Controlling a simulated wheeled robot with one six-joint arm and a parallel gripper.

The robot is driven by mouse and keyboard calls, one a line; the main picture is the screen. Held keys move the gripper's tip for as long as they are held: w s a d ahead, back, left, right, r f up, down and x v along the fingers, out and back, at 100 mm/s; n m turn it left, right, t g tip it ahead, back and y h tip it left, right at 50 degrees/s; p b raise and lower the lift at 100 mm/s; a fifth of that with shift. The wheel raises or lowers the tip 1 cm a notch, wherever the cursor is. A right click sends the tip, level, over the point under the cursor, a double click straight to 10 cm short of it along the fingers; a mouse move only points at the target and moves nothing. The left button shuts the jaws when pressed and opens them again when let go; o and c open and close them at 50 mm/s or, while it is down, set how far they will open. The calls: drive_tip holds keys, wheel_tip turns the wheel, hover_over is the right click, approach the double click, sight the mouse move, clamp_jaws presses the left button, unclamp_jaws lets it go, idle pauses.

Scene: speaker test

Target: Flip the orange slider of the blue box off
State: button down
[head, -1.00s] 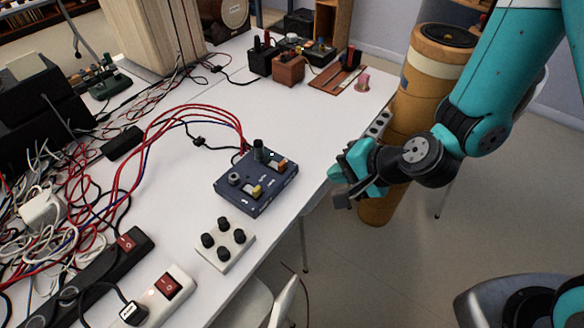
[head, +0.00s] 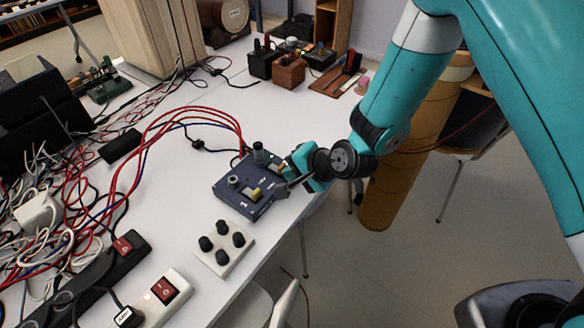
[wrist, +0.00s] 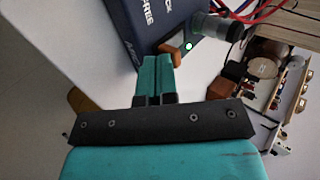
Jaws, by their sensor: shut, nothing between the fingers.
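The blue box (head: 243,197) lies on the white table, with red and dark cables at its back. Its orange slider shows in the wrist view (wrist: 171,46), with a lit green light (wrist: 189,46) beside it. In the head view my gripper mostly hides that slider. My gripper (head: 287,165) is at the box's right side, its teal fingers shut and empty. In the wrist view the fingertips (wrist: 157,60) are right by the orange slider; I cannot tell whether they touch it.
A white block with black knobs (head: 222,262) lies in front of the box. Power strips (head: 162,300) and tangled cables fill the left. Small boxes (head: 288,72) stand at the back. The table between is clear.

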drive_tip(key=shift+a, duration=0.1)
drive_tip(key=shift+w+a, duration=0.75)
drive_tip(key=shift+a, duration=0.1)
drive_tip(key=shift+s+d, duration=0.25)
drive_tip(key=shift+s, duration=0.05)
drive_tip(key=shift+s+d, duration=0.9)
drive_tip(key=shift+d, duration=0.3)
drive_tip(key=v, duration=1)
drive_tip(key=shift+d+b, duration=0.2)
drive_tip(key=shift+b, duration=0.2)
drive_tip(key=shift+s+r, duration=0.1)
drive_tip(key=shift+r, duration=0.05)
